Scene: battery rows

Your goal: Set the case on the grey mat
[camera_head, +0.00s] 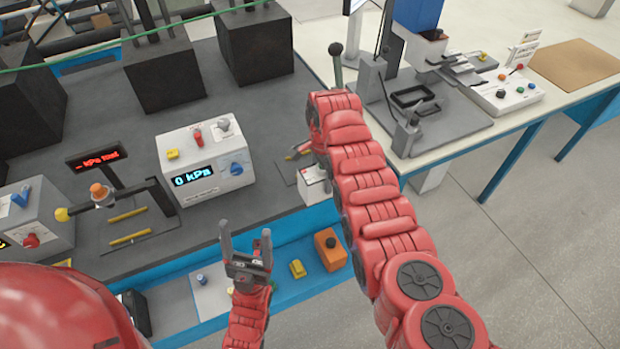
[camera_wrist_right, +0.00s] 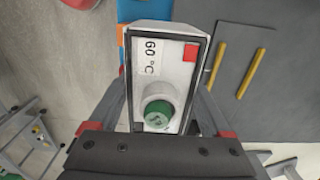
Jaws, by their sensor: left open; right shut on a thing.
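The case (camera_wrist_right: 147,70) is a white box with a black-edged face, a "60 °C" label, a red square and a green knob. My right gripper (camera_wrist_right: 163,90) is shut on it, a finger at each side. In the head view the case (camera_head: 313,187) shows partly beside my right forearm, which hides most of that gripper. The grey mat (camera_wrist_right: 237,95) with two yellow strips lies right of the case in the wrist view; in the head view the mat (camera_head: 286,172) is mostly hidden. I cannot tell the case's height above the table. My left gripper (camera_head: 246,233) is open and empty at the front edge.
A white "0 kPa" box (camera_head: 205,160) stands left of the case. A blue front ledge (camera_head: 270,268) bears an orange block (camera_head: 330,250) and a yellow block (camera_head: 297,268). Black blocks (camera_head: 254,45) stand at the back. A light table (camera_head: 455,150) with equipment is to the right.

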